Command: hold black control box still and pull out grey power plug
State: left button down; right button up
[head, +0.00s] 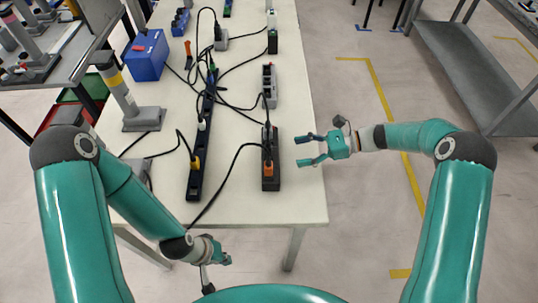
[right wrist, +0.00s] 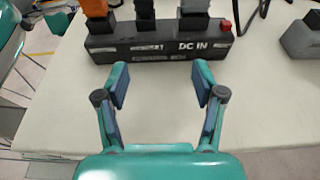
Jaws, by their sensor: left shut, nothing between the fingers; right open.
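The black control box (head: 270,181) lies near the right edge of the white table in the head view. In the right wrist view the box (right wrist: 160,47) spans the upper middle, marked "DC IN", with a red button at its right end. The grey plug (right wrist: 196,14) stands in the box above that label. A black plug (right wrist: 145,12) and an orange plug (right wrist: 97,10) stand left of it. My right gripper (head: 302,150) is open and empty, facing the box's side, apart from it. My left gripper (head: 228,260) is shut and empty, beyond the table's front edge.
A long black power strip (head: 194,183) lies left of the box, and a grey device (head: 269,85) lies behind it. Loose black cables cross the table. A grey stand (head: 142,119) and blue box (head: 146,55) are farther left. Bare tabletop separates my right gripper from the box.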

aim_at(275, 156)
jog(key=b+x, duration=0.1)
jog(key=x, duration=0.6)
jog(key=shift+f, duration=0.1)
jog(key=shift+a+f+b, duration=0.1)
jog(key=shift+a+b, duration=0.2)
jog(key=shift+a, duration=0.4)
grip_shut()
jog(key=shift+o, duration=1.4)
grip_release()
jog(key=shift+d, duration=0.1)
